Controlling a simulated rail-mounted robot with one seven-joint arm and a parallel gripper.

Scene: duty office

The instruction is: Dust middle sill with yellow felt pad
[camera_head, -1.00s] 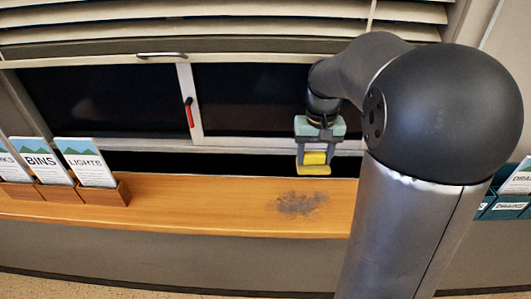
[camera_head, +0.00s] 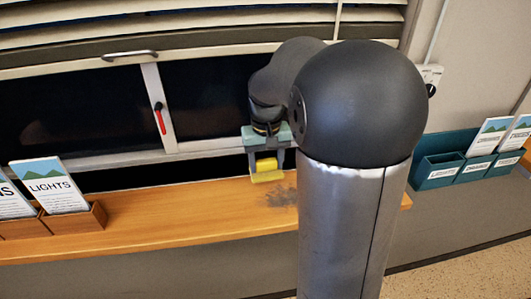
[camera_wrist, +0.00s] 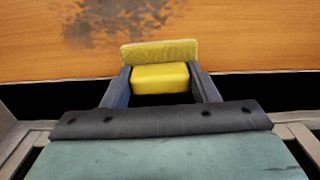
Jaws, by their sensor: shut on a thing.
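My gripper (camera_head: 266,170) is shut on the yellow felt pad (camera_head: 267,177), holding it by its block between the two fingers. The pad also shows in the wrist view (camera_wrist: 160,75), its flat yellow face plate beyond the fingertips. The wooden sill (camera_head: 170,218) runs below the window. A grey dust patch (camera_head: 281,196) lies on the sill, partly hidden behind my arm in the head view; it also shows at the top of the wrist view (camera_wrist: 118,20). The pad appears above the sill's window-side edge, apart from the dust.
Wooden holders (camera_head: 75,222) with cards, one reading LIGHTS, stand on the sill at left. A teal rack (camera_head: 437,172) with cards is at right. The window has a red handle (camera_head: 160,120) and blinds above. The sill between the holders and dust is clear.

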